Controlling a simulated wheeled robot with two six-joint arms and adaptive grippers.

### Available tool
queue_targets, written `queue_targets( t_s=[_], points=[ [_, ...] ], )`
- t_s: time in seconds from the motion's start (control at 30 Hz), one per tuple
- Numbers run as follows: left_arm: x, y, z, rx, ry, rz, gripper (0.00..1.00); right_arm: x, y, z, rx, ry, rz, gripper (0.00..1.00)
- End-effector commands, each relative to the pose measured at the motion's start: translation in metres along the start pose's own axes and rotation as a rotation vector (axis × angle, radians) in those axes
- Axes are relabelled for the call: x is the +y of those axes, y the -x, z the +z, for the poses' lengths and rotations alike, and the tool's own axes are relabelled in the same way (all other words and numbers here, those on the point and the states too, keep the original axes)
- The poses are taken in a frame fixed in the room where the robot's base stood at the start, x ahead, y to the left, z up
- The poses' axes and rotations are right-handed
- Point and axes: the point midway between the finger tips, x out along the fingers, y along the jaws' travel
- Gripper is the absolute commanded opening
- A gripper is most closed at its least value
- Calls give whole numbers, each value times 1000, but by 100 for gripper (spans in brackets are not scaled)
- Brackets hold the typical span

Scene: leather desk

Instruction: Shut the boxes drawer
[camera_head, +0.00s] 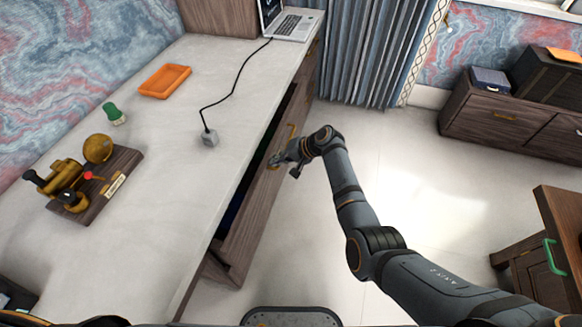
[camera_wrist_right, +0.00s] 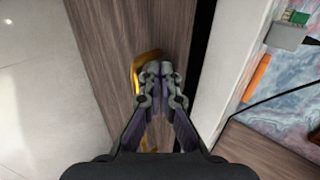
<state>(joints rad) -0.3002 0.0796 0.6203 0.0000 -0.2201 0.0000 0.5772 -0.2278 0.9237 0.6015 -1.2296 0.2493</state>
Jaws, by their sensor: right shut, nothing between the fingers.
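The wood-fronted drawer (camera_head: 258,205) under the desk stands partly open, with a dark gap between its front and the desk edge. Inside the gap are dark shapes with some green and blue, too hidden to name. Its gold handle (camera_head: 291,131) is on the outer face; it also shows in the right wrist view (camera_wrist_right: 137,75). My right gripper (camera_head: 280,160) is shut and empty at the drawer front, close to the handle. In the wrist view its fingertips (camera_wrist_right: 160,72) overlap the handle's edge; I cannot tell whether they touch. My left gripper is not in view.
The pale desk top (camera_head: 180,190) holds an orange tray (camera_head: 165,81), a green-topped item (camera_head: 114,114), a brass device on a wooden base (camera_head: 120,170), a small grey block (camera_head: 209,138) on a cable, and a laptop (camera_head: 292,26). Open floor lies right of the drawer.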

Motion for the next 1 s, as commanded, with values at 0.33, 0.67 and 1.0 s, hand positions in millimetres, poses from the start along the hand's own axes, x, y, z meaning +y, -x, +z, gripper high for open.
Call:
queue_targets(
  t_s=[0.33, 0.67, 1.0],
  points=[
    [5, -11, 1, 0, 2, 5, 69, -19, -22, 0, 0, 0, 0, 0],
    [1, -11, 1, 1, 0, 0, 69, -21, -22, 0, 1, -1, 0, 0],
    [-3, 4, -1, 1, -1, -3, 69, -30, -12, 0, 1, -1, 1, 0]
  ],
)
